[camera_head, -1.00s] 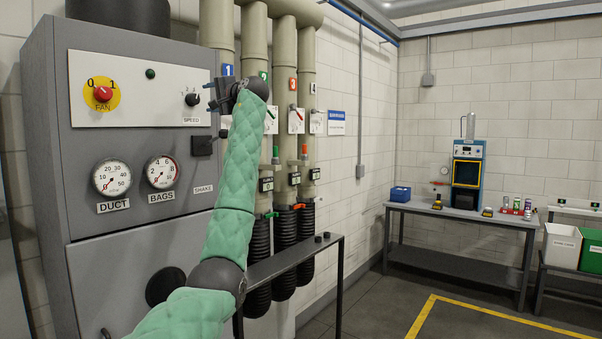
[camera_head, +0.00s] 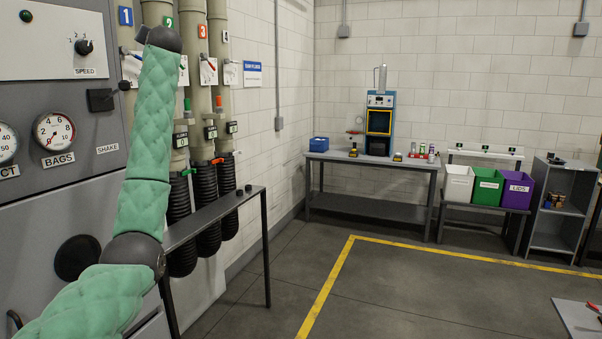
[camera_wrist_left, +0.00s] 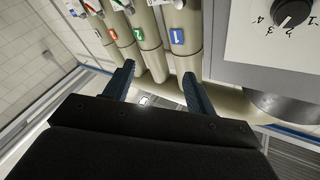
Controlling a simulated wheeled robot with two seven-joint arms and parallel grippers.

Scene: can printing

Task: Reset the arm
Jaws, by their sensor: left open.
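My left arm (camera_head: 145,140), in a green quilted sleeve, comes in from the lower left of the head view and rises in front of the grey control cabinet (camera_head: 30,210). Its gripper tips are hidden or too small to make out in the head view. In the left wrist view my left gripper (camera_wrist_left: 158,85) shows two dark blue fingers spread apart, with nothing between them. Beyond the fingers are the numbered beige pipes (camera_wrist_left: 182,45) and the cabinet's speed knob (camera_wrist_left: 293,12). My right gripper is not in view.
A narrow dark metal stand (camera_head: 215,212) stands beside the arm, before black ribbed hoses (camera_head: 208,240). A workbench (camera_head: 400,164) with a blue machine (camera_head: 379,118) is at the back. White, green and purple bins (camera_head: 487,188) stand to its right. The floor inside the yellow line (camera_head: 327,290) is clear.

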